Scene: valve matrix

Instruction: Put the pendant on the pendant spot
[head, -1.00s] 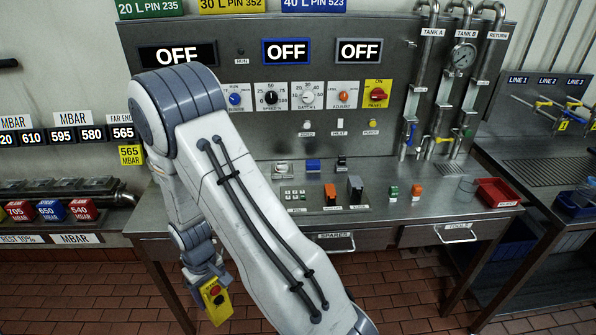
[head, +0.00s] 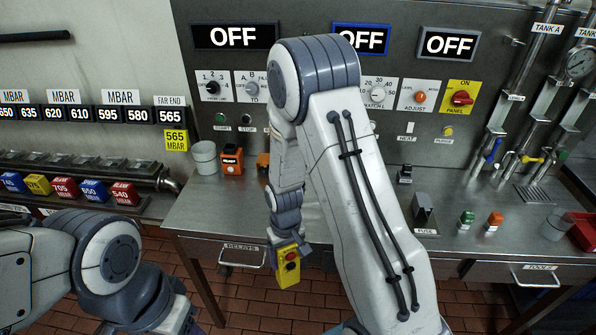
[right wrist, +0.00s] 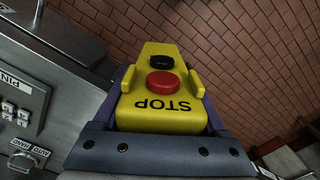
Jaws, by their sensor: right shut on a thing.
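The pendant (head: 287,268) is a yellow box with a red button and a dark button. My right gripper (head: 285,246) is shut on it and holds it in front of the steel bench's front edge, above the brick floor. In the right wrist view the pendant (right wrist: 160,100) lies between the fingers, with its red button and the word STOP facing the camera. I cannot make out a marked pendant spot in these views. My left arm shows at the lower left of the head view, but its gripper is out of sight.
Colored blocks line the shelf at left. My right arm hides part of the bench.

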